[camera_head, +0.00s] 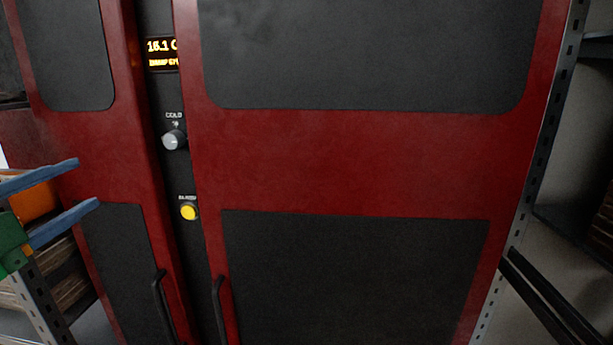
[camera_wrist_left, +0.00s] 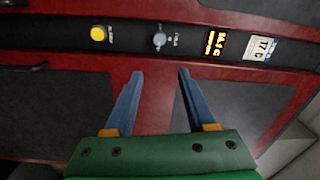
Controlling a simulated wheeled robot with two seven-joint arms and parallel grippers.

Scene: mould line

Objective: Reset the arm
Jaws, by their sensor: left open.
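My left gripper (camera_head: 88,185) comes in at the left edge of the head view, with two blue fingers on a green body. Its fingers are apart with nothing between them. In the left wrist view the same gripper (camera_wrist_left: 160,76) points at the red and black cabinet (camera_wrist_left: 70,85). The cabinet (camera_head: 350,160) fills most of the head view. My right gripper is not in view.
Between the cabinet doors a dark strip carries a lit display (camera_head: 162,53), a grey knob (camera_head: 173,139) and a yellow button (camera_head: 188,212). Two black handles (camera_head: 162,305) (camera_head: 220,308) sit low. Metal shelving (camera_head: 540,150) stands at right. An orange object (camera_head: 36,201) is behind my left gripper.

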